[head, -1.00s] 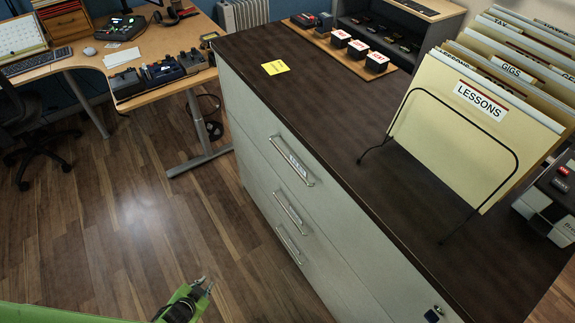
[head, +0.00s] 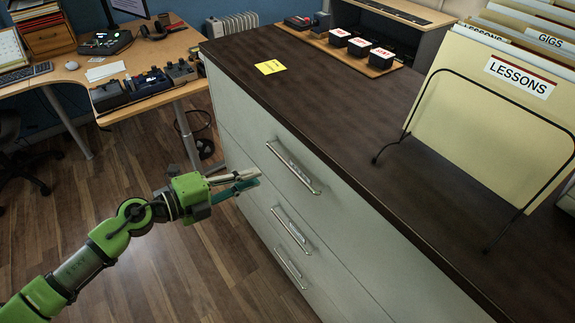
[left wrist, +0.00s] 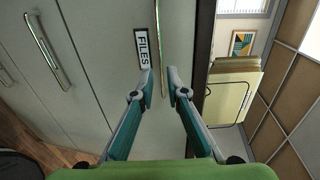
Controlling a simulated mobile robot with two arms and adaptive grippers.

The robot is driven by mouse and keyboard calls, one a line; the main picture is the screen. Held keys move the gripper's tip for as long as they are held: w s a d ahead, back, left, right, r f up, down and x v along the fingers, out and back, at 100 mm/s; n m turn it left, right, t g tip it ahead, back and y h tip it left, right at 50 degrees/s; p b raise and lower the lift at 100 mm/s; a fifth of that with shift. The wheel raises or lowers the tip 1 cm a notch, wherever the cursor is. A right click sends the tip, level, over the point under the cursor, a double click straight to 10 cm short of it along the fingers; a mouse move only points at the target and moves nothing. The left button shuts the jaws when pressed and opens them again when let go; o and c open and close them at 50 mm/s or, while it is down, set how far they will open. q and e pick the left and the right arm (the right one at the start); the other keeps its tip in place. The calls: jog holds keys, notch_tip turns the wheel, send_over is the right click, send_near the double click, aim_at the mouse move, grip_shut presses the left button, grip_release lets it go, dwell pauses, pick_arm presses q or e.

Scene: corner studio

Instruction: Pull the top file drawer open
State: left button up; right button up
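The pale cabinet has a top drawer (head: 245,125) that is shut flush, with a long metal bar handle (head: 293,167) and a label behind it. In the left wrist view the label reads FILES (left wrist: 142,49) and the handle (left wrist: 158,40) runs upright in the picture beside it. My left gripper (head: 255,180) is open and empty, in front of the cabinet face and just left of the top handle in the head view. In the left wrist view its fingertips (left wrist: 159,84) are spread, with the handle's line between them; contact cannot be told. My right gripper is not in view.
Two lower drawers with handles (head: 290,230) are shut. The dark cabinet top (head: 330,110) holds a yellow note (head: 270,67), a wire rack of folders (head: 490,110) and a wooden board with black boxes (head: 361,47). A desk (head: 120,60) stands behind left. The floor before the cabinet is clear.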

aim_at(288, 164)
pick_arm(q)
jog(key=p+x, duration=0.1)
jog(key=x, duration=1.1)
jog(key=shift+r, duration=0.1)
grip_shut()
jog(key=shift+a, duration=0.15)
